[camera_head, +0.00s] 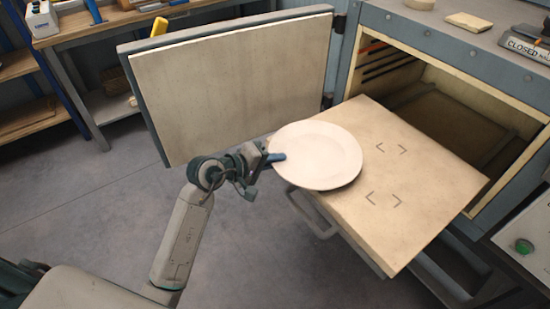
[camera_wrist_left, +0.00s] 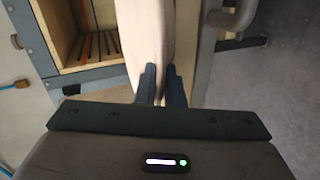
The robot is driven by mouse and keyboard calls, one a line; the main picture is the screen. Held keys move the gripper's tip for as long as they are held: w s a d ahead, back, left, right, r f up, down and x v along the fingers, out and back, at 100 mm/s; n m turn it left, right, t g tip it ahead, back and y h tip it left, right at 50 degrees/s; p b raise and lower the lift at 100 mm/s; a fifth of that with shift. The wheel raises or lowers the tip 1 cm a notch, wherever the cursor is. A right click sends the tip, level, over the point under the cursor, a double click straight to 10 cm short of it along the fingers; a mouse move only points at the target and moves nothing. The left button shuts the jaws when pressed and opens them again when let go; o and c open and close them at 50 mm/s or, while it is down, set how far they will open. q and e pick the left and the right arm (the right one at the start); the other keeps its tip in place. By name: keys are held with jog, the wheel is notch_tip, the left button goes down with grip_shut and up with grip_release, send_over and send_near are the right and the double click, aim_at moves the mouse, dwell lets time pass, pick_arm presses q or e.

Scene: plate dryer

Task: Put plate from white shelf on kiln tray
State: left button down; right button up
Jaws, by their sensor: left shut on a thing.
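A round off-white plate (camera_head: 318,156) is held by its left rim in my left gripper (camera_head: 277,157), which is shut on it. The plate overlaps the left part of the kiln tray (camera_head: 425,185) in the head view; whether it touches the tray cannot be told. The tray is a pale slab pulled out of the kiln, with dark corner marks (camera_head: 384,198) on it. In the left wrist view, the plate (camera_wrist_left: 146,35) shows nearly edge-on between the two fingers (camera_wrist_left: 160,85). My right gripper is not in view.
The kiln door (camera_head: 235,90) stands open to the left of the tray. The kiln opening (camera_head: 440,95) is behind the tray, and a metal handle (camera_head: 312,215) is at its front left. A wooden workbench (camera_head: 120,20) stands at the back left. The floor (camera_head: 80,190) is clear at left.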

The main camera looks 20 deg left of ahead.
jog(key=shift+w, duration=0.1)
pick_arm(q)
jog(key=c, duration=1.8)
grip_release()
jog(key=shift+o, duration=1.3)
jog(key=shift+s, duration=0.1)
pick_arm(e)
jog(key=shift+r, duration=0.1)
